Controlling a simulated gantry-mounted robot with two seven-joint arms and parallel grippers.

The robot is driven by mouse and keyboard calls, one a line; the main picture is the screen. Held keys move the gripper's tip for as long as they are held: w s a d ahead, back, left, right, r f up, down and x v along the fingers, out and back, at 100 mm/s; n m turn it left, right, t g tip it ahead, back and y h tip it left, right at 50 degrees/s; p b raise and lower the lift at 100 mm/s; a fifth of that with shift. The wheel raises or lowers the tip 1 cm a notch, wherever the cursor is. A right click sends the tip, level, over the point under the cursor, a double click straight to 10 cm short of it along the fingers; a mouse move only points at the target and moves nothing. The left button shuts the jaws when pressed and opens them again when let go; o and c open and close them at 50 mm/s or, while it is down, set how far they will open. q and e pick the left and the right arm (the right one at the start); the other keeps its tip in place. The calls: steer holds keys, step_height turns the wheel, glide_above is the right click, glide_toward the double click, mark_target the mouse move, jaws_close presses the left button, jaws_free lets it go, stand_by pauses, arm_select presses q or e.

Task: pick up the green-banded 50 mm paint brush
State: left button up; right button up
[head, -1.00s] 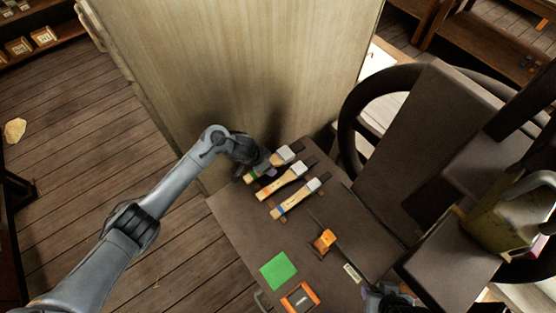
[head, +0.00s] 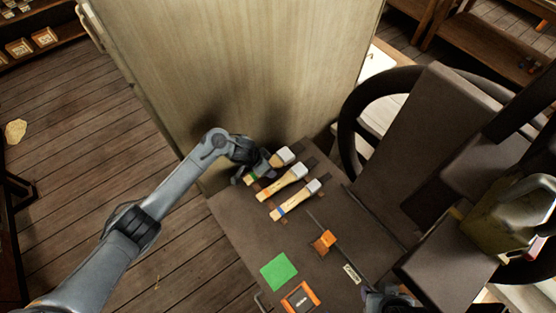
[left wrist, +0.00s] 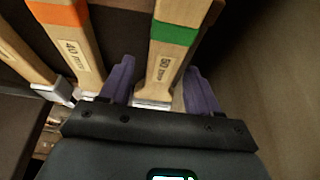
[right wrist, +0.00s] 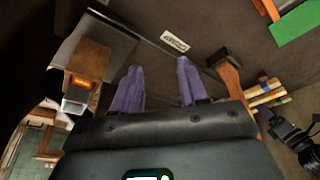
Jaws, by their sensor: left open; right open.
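The green-banded brush (head: 275,161) is the upper one of three wooden brushes lying side by side on the dark bench top in the head view. In the left wrist view its handle (left wrist: 166,60), with a green band and a "50 mm" label, runs between the purple fingers. My left gripper (left wrist: 160,68) is open, with one finger on each side of this brush; I cannot tell whether they touch it. My right gripper (right wrist: 160,66) is open and empty over the bench. It shows only partly at the bottom edge of the head view (head: 386,298).
The orange-banded brush (left wrist: 77,48) lies close beside the left gripper, and the blue-banded brush (head: 296,199) lies beyond it. A pale cabinet wall (head: 230,80) rises behind.

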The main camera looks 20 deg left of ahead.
arm_select(q)
steer(key=shift+c, duration=0.4)
steer(key=c, duration=1)
